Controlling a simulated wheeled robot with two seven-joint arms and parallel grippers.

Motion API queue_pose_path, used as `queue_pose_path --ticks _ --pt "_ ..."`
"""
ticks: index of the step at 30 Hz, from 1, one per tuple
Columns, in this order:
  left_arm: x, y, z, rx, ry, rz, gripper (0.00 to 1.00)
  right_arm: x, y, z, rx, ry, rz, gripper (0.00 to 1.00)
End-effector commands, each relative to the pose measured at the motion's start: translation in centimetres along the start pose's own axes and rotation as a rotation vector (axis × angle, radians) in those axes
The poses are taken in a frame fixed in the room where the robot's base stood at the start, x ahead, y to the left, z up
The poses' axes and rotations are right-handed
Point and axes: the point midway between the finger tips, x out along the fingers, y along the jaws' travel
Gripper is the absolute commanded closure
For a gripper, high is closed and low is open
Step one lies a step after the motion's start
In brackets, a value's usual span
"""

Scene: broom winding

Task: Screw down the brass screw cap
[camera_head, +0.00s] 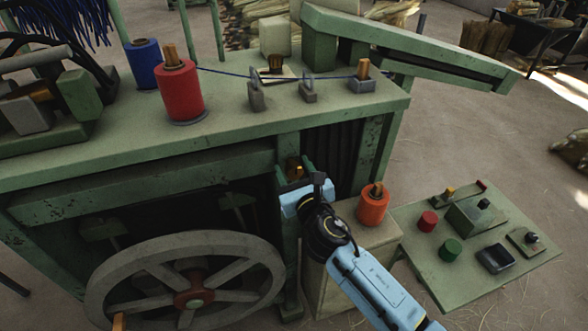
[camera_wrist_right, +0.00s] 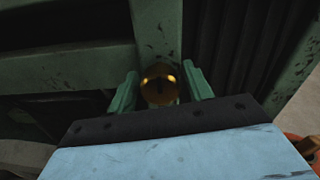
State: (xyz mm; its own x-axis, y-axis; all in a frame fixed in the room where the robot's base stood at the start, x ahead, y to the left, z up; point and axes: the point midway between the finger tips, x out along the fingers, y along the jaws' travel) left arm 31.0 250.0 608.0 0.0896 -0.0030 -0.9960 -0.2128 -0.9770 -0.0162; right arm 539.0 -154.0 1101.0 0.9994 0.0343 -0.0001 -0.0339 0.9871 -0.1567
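The brass screw cap (camera_wrist_right: 160,86) is a small round golden piece low on the front of the green machine. It also shows in the head view (camera_head: 295,171), just under the table edge. My right gripper (camera_head: 296,168) points at it from the front. In the right wrist view its two green fingers (camera_wrist_right: 161,88) stand on either side of the cap, with narrow gaps, so the gripper looks open around or just before it. The cap's lower part and seat are hidden. My left gripper is not in view.
The green machine table (camera_head: 235,125) carries a red spool (camera_head: 180,92) and a blue spool (camera_head: 144,70). A large spoked wheel (camera_head: 192,300) is at lower left. An orange spool (camera_head: 373,207) on a pale block stands close right of my right gripper. A control panel (camera_head: 520,265) is further right.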

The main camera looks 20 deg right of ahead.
Motion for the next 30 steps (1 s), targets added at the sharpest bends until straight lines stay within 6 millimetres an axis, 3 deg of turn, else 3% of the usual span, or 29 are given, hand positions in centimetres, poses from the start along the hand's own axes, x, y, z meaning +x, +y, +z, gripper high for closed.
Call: queue_pose_path --ticks 1,8,20,30 --pt "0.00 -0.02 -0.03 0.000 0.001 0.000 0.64 -0.01 0.00 0.00 0.000 0.000 0.000 0.56" --pt "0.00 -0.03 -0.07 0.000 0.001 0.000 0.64 -0.03 0.00 -0.01 0.000 0.000 0.000 0.85" --pt "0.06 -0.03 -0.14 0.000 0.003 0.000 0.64 -0.04 0.00 -0.02 0.083 0.000 0.000 0.85" --pt "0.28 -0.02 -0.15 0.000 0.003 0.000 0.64 -0.04 -0.02 -0.04 0.356 0.000 0.000 0.85"
